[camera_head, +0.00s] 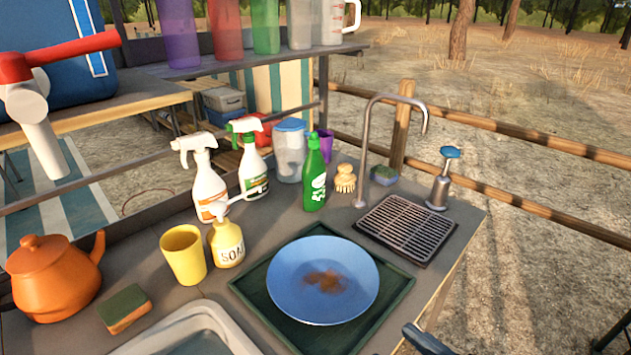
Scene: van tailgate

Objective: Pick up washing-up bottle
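White spray bottles (209,188) and a yellow soap dispenser (227,244) stand left of the green bottle. The blue plate (322,281) lies on a dark green tray in front. A tall tap (366,150) rises at right. A shelf with cups (265,25) overhangs behind.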

